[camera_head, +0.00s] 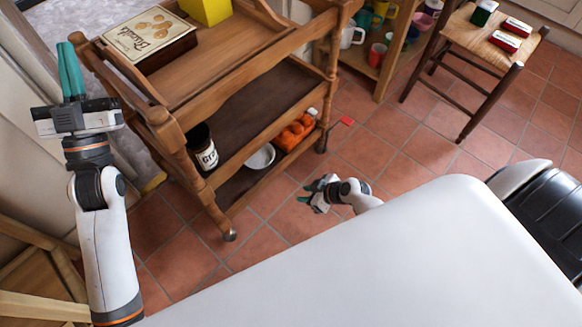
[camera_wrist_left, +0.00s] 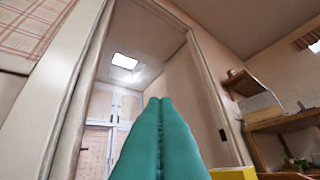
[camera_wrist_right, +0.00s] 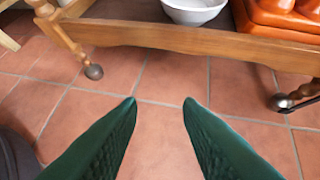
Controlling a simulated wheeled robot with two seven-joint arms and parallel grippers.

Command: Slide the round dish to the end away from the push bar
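The round dish (camera_head: 260,158) is a white bowl on the bottom shelf (camera_head: 236,184) of a wooden trolley. It sits between a dark jar and an orange tray. In the right wrist view the dish (camera_wrist_right: 194,11) shows at the top edge, behind the shelf's front rail. My right gripper (camera_head: 310,193) is low in front of the trolley, apart from the dish. Its green fingers (camera_wrist_right: 160,101) are spread and empty. My left gripper (camera_head: 70,68) points up at the trolley's left end. Its fingers (camera_wrist_left: 160,100) are pressed together with nothing visible between them.
The dark jar (camera_head: 201,148) stands left of the dish, the orange tray (camera_head: 293,132) right of it. A biscuit tin (camera_head: 150,41) and yellow box (camera_head: 206,10) are on top. A stool (camera_head: 480,35) stands right. Tiled floor (camera_head: 270,220) before the trolley is clear.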

